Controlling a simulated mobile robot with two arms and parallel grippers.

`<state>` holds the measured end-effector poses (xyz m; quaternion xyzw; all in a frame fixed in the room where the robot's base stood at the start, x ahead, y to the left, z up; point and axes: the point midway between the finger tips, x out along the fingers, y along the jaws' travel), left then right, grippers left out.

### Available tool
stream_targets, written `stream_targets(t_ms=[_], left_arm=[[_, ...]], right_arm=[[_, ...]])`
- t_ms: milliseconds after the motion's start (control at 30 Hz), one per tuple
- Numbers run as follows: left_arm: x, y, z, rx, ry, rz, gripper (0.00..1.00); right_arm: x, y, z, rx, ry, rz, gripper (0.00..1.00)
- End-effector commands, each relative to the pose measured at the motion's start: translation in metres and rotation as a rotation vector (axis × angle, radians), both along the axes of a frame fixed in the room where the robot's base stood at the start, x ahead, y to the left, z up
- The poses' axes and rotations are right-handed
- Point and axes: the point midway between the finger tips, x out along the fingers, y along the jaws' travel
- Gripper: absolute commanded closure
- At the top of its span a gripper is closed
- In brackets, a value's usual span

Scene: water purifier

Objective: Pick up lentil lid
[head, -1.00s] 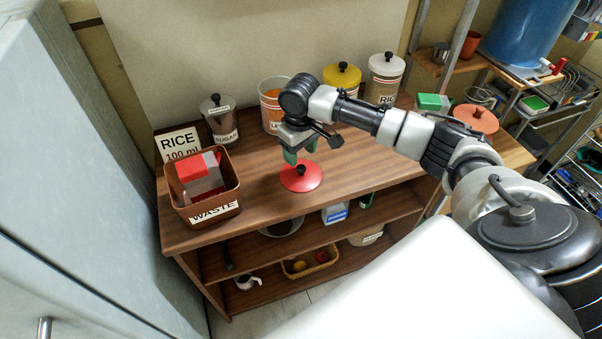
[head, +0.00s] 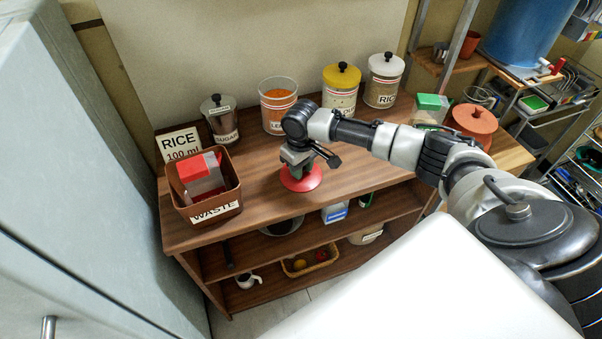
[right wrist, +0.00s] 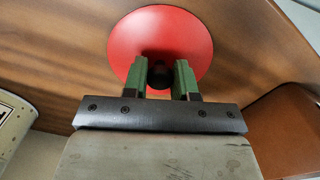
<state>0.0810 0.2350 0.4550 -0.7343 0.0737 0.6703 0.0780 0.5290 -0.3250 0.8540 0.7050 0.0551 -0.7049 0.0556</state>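The red lentil lid (head: 309,183) lies flat on the wooden counter top near its front edge. It also shows in the right wrist view as a red disc (right wrist: 165,35) with a dark knob (right wrist: 160,77) at its middle. My right gripper (head: 300,173) is right over the lid. In the right wrist view its two green fingers (right wrist: 160,75) stand apart on either side of the knob, with small gaps. The lentil jar (head: 278,105) stands open at the back, with orange contents. My left gripper is not in view.
A brown waste bin (head: 232,188) with a red-and-white box stands at the left, beside a rice sign (head: 179,144). The sugar jar (head: 219,120), a yellow-lidded jar (head: 341,88) and the rice jar (head: 384,80) line the back. An orange-lidded pot (head: 474,122) stands at the right.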

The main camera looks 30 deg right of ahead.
Motion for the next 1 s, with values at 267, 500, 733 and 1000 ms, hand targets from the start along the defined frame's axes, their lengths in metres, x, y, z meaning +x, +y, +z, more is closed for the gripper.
stream_targets(t_ms=[267, 500, 733, 1000], left_arm=[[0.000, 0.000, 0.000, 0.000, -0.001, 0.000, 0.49], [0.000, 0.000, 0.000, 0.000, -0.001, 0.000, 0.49], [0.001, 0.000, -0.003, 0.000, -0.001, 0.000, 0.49], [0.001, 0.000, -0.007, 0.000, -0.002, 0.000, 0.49]], right_arm=[[0.000, 0.000, 0.000, 0.000, 0.000, 0.000, 0.97], [0.000, 0.000, 0.002, 0.000, 0.000, 0.000, 0.97], [0.001, 0.000, 0.023, 0.001, -0.003, 0.000, 0.97], [-0.037, -0.020, 0.064, -0.003, 0.000, 0.000, 0.97]])
